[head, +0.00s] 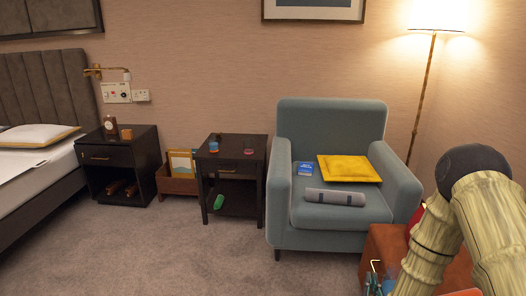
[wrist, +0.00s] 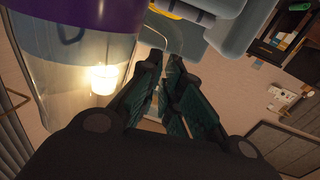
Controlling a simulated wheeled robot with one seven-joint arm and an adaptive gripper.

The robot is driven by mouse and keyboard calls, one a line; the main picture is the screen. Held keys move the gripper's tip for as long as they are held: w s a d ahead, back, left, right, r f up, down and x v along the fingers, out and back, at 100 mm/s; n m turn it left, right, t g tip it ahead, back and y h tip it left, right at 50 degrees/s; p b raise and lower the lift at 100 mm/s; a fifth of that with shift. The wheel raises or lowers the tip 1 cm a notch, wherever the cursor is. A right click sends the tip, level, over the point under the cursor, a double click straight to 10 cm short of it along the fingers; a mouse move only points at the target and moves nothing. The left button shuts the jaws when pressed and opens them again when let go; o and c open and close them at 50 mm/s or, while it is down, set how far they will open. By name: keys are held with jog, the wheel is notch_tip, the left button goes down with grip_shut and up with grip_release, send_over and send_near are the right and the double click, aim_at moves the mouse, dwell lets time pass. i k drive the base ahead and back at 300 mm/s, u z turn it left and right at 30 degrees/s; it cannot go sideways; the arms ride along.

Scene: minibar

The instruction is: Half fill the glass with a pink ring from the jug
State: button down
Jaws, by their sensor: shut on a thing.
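A large clear vessel with a purple band (wrist: 75,38), which looks like the jug, fills the left of the wrist view. A pale thin bar beside it, seemingly its handle, runs down to my fingertips. My gripper (wrist: 168,72) is shut on this handle; the exact contact is partly hidden by the fingers. I cannot make out a liquid level in the vessel. No glass with a pink ring can be clearly identified.
A blue-grey armchair (head: 330,115) holds a yellow cushion (head: 348,168) and a grey roll (head: 335,197). A dark side table (head: 232,142) and carpet lie left.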

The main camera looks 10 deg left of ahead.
aim_at(249, 146)
jog(key=z, duration=0.05)
jog(key=k, duration=0.15)
jog(key=u, duration=1.05)
jog(key=i, duration=0.95)
jog(key=u, duration=0.3)
